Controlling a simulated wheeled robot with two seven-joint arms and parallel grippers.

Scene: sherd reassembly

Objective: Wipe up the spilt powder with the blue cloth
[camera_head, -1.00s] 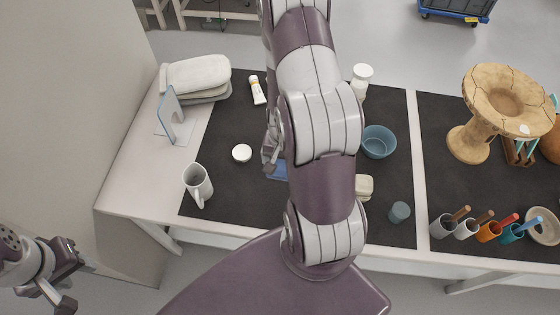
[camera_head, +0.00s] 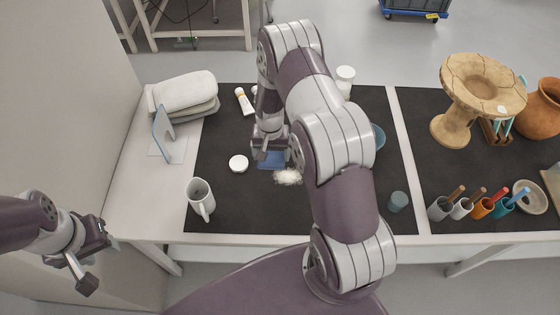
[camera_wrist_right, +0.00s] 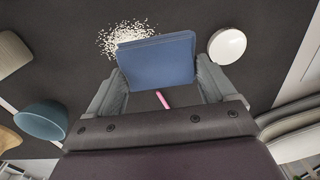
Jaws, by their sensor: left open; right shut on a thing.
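The blue cloth (camera_head: 271,160) is held low over the dark mat by my right gripper (camera_head: 270,150). In the right wrist view the blue cloth (camera_wrist_right: 156,60) sits between the two fingers of my right gripper (camera_wrist_right: 158,85), which is shut on it. The spilt powder (camera_head: 288,177) is a small white heap of grains on the mat, just right of the cloth and nearer the front. In the right wrist view the powder (camera_wrist_right: 124,35) shows beyond the cloth's edge, partly hidden by it. My left gripper (camera_head: 95,258) is open and empty, left of the table.
A white round lid (camera_head: 238,163) lies close left of the cloth. A white mug (camera_head: 200,198) stands front left, a blue bowl (camera_head: 378,137) lies partly behind my right arm, and a grey-blue cup (camera_head: 398,201) stands right. The mat (camera_head: 250,215) is clear in front of the powder.

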